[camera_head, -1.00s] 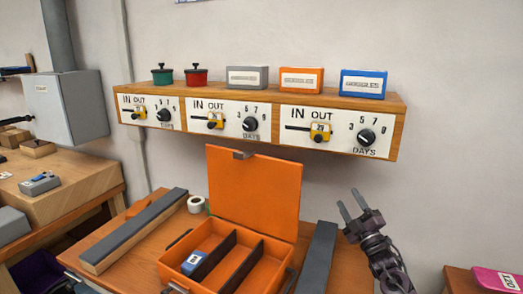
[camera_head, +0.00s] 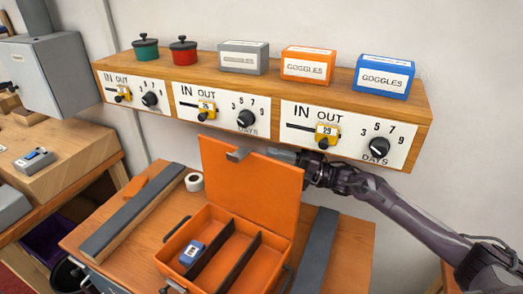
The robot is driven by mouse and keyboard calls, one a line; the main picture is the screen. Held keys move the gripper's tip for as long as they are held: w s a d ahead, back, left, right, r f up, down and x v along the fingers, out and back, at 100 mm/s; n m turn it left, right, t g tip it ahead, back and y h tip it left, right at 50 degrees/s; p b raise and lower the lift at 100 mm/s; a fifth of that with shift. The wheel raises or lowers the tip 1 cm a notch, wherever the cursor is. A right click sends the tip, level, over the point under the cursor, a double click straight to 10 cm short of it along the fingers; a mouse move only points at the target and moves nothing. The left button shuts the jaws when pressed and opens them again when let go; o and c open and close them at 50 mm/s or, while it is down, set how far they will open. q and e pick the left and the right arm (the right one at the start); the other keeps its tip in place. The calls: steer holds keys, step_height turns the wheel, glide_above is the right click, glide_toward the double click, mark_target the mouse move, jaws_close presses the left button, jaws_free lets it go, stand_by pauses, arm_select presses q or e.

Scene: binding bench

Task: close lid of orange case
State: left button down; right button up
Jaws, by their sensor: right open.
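The orange case (camera_head: 172,262) stands open on the wooden bench. Its lid (camera_head: 250,190) is raised and leans back, with a grey latch (camera_head: 237,155) on its top edge. Inside are dark dividers and a small blue box (camera_head: 191,252) in the left compartment. My right gripper (camera_head: 288,157) is open at the lid's top right corner, reaching in from the right. Its fingers show just above the top edge and seem to be behind the lid. The lid hides part of them, and I cannot tell whether they touch it. My left gripper is not in view.
A wooden shelf unit (camera_head: 262,84) with dials, pots and goggles boxes hangs just above the lid and my right gripper. Dark-topped bars lie left (camera_head: 132,210) and right (camera_head: 317,250) of the case. A white tape roll (camera_head: 194,181) sits behind it.

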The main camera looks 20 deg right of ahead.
mark_target(262, 158)
steer(key=p+x, duration=0.1)
steer(key=x, duration=0.2)
steer(key=shift+w+a, duration=0.15)
steer(key=shift+w, duration=0.05)
jaws_close()
